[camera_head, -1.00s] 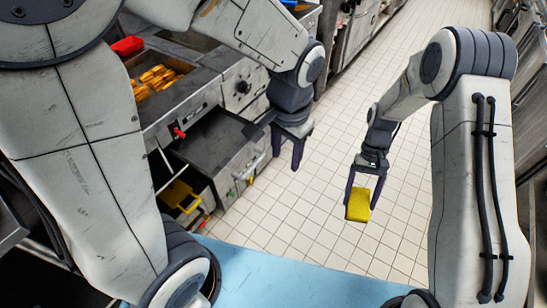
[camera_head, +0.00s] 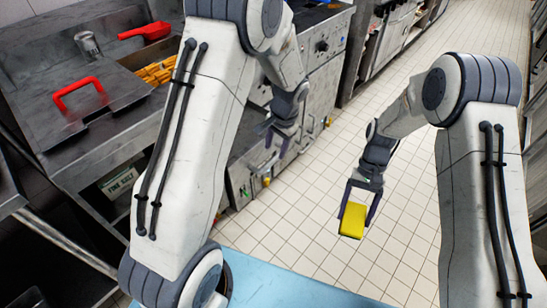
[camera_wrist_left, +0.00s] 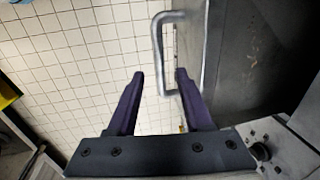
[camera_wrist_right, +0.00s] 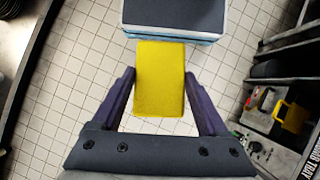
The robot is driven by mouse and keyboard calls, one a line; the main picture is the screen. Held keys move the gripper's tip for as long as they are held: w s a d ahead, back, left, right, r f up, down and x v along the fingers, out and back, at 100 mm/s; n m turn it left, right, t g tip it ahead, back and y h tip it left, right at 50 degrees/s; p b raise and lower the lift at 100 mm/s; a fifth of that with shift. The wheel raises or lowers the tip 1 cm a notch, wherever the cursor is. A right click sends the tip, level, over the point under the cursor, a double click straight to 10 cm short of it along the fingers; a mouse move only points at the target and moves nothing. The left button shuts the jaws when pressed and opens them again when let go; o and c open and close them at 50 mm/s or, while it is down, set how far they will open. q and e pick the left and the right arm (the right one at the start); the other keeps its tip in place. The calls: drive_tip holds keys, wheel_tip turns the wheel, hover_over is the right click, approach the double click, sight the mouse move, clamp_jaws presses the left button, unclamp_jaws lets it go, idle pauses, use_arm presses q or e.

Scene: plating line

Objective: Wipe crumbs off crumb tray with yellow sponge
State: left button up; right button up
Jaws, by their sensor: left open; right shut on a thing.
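The yellow sponge (camera_head: 352,220) is held between the fingers of my right gripper (camera_head: 355,214), above the tiled floor. It also shows in the right wrist view (camera_wrist_right: 160,80). My left gripper (camera_head: 277,141) is open and empty by the cooking unit's front. In the left wrist view, a grey bar handle (camera_wrist_left: 158,55) appears between its open fingertips (camera_wrist_left: 160,74); I cannot tell whether they touch it. The handle joins a dark metal surface (camera_wrist_left: 232,75), apparently the crumb tray, with small brownish specks on it. In the head view my left arm hides most of this area.
A blue surface (camera_head: 290,285) lies in front of me. A grey lid with a red handle (camera_head: 80,92), a red scoop (camera_head: 145,30) and orange food (camera_head: 158,72) are on the left. A yellow-handled object (camera_wrist_right: 290,117) sits low in the unit. The tiled floor (camera_head: 400,250) is clear.

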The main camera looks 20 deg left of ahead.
sight(273, 159)
use_arm(q)
drive_tip(key=f, duration=0.3)
drive_tip(key=a+f, duration=0.1)
drive_tip(key=shift+w+f, duration=0.15)
drive_tip(key=shift+f, duration=0.25)
clamp_jaws()
drive_tip(key=shift+d, duration=0.1)
idle(1.0)
